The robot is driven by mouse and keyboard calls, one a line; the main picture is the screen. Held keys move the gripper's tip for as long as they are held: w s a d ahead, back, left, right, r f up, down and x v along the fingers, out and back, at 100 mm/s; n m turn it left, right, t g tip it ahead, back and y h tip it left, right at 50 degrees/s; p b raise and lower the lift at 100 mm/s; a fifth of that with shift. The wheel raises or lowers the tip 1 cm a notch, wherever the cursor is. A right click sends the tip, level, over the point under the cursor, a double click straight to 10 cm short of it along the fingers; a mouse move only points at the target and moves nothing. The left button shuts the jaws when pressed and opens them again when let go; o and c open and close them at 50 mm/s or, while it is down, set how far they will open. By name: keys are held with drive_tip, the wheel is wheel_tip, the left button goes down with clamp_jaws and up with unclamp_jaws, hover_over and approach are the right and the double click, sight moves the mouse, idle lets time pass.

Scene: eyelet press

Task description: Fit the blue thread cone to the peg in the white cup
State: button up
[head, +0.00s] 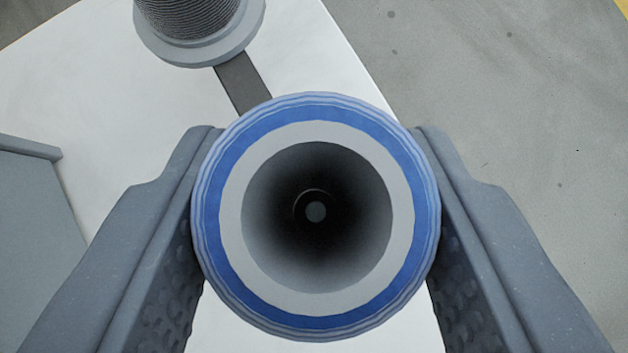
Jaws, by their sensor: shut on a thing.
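The blue thread cone (316,326) fills the middle of the head view, its hollow end facing me. It has a blue ring of thread around a pale grey rim. My gripper (316,205) is shut on the cone, one finger against its left side and one against its right. Deep in the dark bore shows a small round grey spot; I cannot tell whether it is the peg or the cone's far opening. No white cup can be made out; the cone hides what lies directly behind it.
A grey ribbed cylinder on a round flange (199,35) stands at the top left, on a white surface (90,80) with a dark strip (243,82). A grey block (35,210) is at the left edge. Bare grey floor (500,110) lies at the right.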

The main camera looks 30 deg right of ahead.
drive_tip(key=shift+f, duration=0.6)
drive_tip(key=o, duration=1.1)
drive_tip(key=shift+o, duration=0.2)
drive_tip(key=shift+r, duration=0.2)
drive_tip(key=shift+r+p, duration=0.7)
drive_tip(key=shift+r, duration=1.65)
